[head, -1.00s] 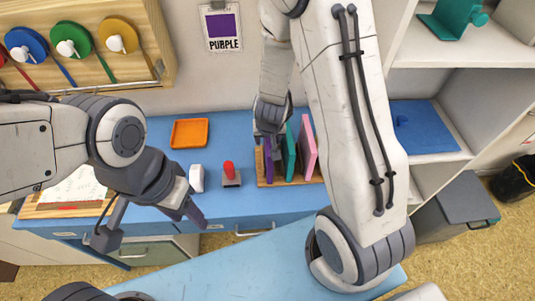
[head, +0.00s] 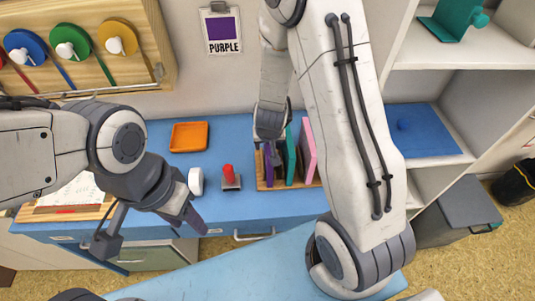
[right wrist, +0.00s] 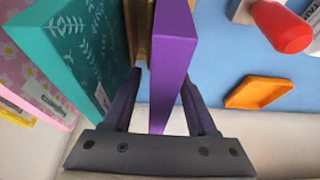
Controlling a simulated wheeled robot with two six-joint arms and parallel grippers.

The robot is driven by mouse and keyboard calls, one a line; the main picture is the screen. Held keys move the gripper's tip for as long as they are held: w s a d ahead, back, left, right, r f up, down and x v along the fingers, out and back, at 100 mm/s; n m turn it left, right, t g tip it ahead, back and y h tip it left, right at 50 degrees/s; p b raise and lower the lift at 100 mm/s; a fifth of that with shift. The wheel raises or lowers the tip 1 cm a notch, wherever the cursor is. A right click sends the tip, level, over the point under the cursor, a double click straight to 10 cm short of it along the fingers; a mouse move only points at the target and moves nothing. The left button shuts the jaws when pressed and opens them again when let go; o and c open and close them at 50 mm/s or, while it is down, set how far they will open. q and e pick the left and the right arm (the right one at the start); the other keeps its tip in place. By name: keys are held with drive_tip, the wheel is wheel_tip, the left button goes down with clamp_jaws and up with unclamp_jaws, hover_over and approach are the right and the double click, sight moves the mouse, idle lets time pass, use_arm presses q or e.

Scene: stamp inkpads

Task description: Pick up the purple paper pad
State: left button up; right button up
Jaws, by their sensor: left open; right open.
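The purple paper pad (head: 269,168) stands upright in a wooden rack (head: 262,184) on the blue counter, left of a teal pad (head: 290,163) and a pink pad (head: 308,150). My right gripper (head: 269,150) is above it, pointing down, partly hiding it. In the right wrist view the purple pad (right wrist: 172,60) stands between the two open fingers of my right gripper (right wrist: 165,108), with a finger on each side. The teal pad (right wrist: 80,50) is close beside the left finger. My left gripper (head: 150,232) is open and empty at the counter's front left.
A red-handled stamp (head: 229,177), a white object (head: 195,181) and an orange tray (head: 188,137) are on the counter left of the rack. A shelf unit (head: 430,130) stands at the right. A sign reading PURPLE (head: 222,30) hangs on the wall.

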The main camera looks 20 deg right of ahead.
clamp_jaws()
idle(1.4)
